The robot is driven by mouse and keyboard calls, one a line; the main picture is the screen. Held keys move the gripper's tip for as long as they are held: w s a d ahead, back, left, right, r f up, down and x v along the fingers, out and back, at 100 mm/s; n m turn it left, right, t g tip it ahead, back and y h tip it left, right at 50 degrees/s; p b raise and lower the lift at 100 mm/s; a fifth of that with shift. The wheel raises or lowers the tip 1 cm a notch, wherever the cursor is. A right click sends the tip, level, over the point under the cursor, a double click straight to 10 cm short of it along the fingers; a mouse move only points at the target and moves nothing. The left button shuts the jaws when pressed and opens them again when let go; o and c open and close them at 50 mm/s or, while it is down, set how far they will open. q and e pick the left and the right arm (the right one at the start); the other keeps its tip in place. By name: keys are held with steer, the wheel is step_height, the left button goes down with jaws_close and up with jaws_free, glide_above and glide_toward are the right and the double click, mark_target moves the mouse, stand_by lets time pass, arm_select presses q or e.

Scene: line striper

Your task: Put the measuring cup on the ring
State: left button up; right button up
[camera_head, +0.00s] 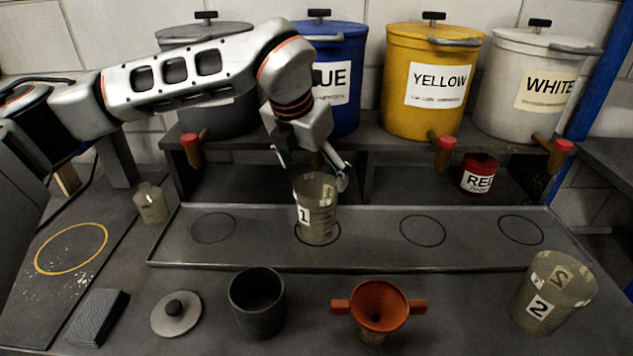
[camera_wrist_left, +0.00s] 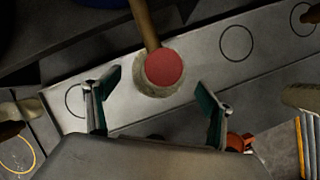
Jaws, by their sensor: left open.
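The measuring cup marked 1 (camera_head: 318,215) stands upright in the long tray (camera_head: 365,250), over the black ring (camera_head: 301,236) below the blue drum. My left gripper (camera_head: 313,165) is open, with its fingers near the cup's rim. In the left wrist view the cup (camera_wrist_left: 147,88) shows beyond and between the open fingertips (camera_wrist_left: 158,84), partly hidden by a red-ended tap (camera_wrist_left: 165,67). A second measuring cup marked 2 (camera_head: 552,293) stands at the front right, outside the tray. A yellow ring (camera_head: 71,249) is on the left surface. My right gripper is not in view.
Blue (camera_head: 338,55), yellow (camera_head: 428,105) and white (camera_head: 532,115) drums stand on the shelf behind. A red can (camera_head: 478,172) sits below. A small jar (camera_head: 151,203), lid (camera_head: 176,315), dark pot (camera_head: 257,320) and orange funnel (camera_head: 379,305) surround the tray. The yellow ring is empty.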

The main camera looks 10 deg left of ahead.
arm_select(q)
steer(key=v, duration=0.7)
